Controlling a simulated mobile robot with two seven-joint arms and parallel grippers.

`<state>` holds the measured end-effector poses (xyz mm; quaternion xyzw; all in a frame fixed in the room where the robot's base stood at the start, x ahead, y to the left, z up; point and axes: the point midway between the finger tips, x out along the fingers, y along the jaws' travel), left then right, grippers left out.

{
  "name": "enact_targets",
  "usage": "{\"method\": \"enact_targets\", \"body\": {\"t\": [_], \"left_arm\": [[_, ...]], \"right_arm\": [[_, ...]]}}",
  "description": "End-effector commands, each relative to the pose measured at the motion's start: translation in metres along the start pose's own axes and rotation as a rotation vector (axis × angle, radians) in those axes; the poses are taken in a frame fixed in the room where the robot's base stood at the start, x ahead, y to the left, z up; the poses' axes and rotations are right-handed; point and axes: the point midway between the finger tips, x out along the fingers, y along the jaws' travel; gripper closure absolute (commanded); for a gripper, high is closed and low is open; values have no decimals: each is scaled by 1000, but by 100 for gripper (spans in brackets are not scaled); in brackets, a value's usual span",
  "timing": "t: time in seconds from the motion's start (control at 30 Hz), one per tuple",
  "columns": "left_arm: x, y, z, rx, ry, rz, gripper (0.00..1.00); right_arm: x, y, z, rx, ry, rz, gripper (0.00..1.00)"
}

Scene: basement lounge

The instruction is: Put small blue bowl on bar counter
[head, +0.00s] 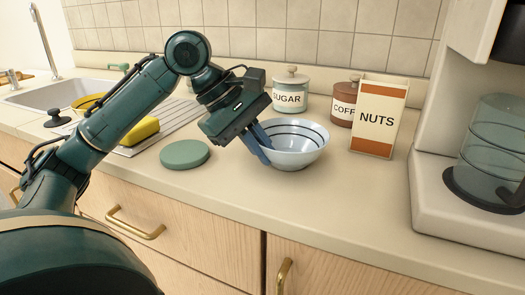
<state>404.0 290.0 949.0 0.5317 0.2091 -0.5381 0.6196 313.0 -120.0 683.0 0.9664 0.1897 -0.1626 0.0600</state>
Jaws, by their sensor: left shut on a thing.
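A small light blue bowl (300,158) with dark rings inside sits upright on, or just above, the beige counter (235,193); I cannot tell which. My left gripper (262,147) reaches in from the left and is shut on the bowl's left rim, with its blue fingers over the wall. The fingers hide part of that rim. My right gripper is not in view.
A green round lid (184,154) lies left of the bowl. Behind are a sugar jar (290,92), a coffee jar (342,105) and a nuts box (375,120). A coffee maker (470,215) stands right, a sink (60,94) left. The front counter is clear.

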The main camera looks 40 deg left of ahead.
Motion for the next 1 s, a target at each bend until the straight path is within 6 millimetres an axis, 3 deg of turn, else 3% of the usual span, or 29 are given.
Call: {"method": "enact_targets", "body": {"t": [0.17, 0.2, 0.43, 0.73, 0.87, 1.0], "left_arm": [[2, -1, -1, 0, 0, 0, 100], [2, -1, -1, 0, 0, -1, 91], [2, -1, -1, 0, 0, -1, 73], [-1, 1, 1, 0, -1, 1, 73], [-19, 2, 0, -2, 2, 0, 73], [-50, 2, 0, -4, 3, 2, 73]], "right_arm": [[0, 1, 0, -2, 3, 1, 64], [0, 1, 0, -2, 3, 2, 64], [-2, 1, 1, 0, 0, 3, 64], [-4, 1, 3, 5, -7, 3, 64], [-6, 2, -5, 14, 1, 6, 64], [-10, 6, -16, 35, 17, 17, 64]]}}
